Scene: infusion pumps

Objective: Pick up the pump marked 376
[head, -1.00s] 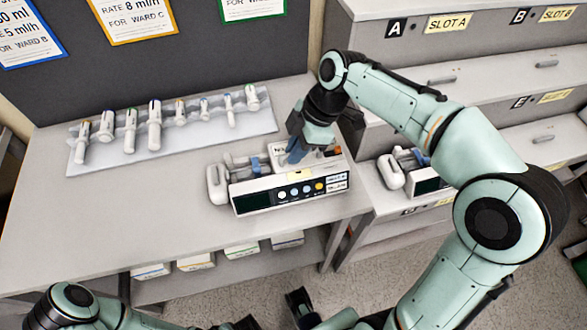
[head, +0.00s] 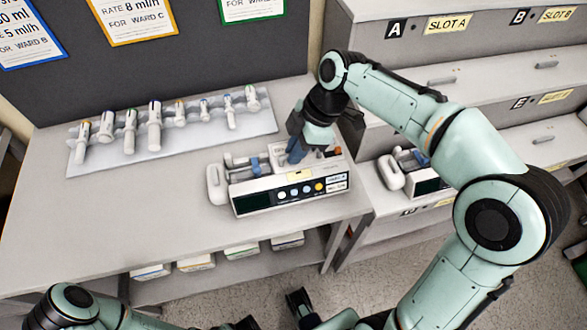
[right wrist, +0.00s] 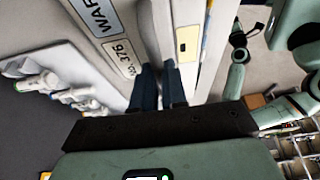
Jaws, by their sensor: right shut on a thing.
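The pump (head: 290,190) is a white box with a dark display and coloured buttons on its front. It is at the right end of the grey table in the head view. In the right wrist view, its top (right wrist: 150,40) carries a label reading "No. 376" (right wrist: 118,57), beside one starting "WAR". My right gripper (head: 297,155) comes down from above and is shut on the pump's upper part; its dark fingers also show in the right wrist view (right wrist: 160,88). I cannot tell whether the pump clears the table.
A pale tray (head: 175,145) with several syringes lies behind and left of the pump. A second pump (head: 410,175) sits on the stepped shelf unit at the right. The table's left front (head: 100,220) is clear. Small boxes (head: 197,263) stand on a lower shelf.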

